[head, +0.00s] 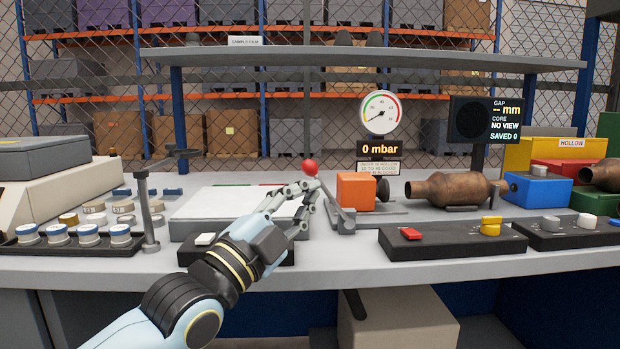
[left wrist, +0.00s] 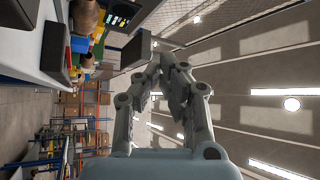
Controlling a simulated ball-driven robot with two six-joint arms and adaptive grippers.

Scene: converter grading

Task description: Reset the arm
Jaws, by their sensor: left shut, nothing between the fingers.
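My left gripper (head: 311,186) reaches in from the lower left over the front of the workbench. It is shut and empty. Its fingertips are just below the red ball knob (head: 309,167) of a grey lever (head: 338,205); I cannot tell whether they touch it. In the left wrist view the gripper (left wrist: 172,62) points up with its fingers together and nothing held, against the ceiling and its lights. My right gripper is in neither view.
The workbench (head: 345,250) holds an orange block (head: 355,191), a brown converter (head: 450,188), a black panel with red and yellow parts (head: 452,240), and a pale plate (head: 225,203). A dial gauge (head: 381,113) reads 0 mbar below. A shelf (head: 360,58) spans above.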

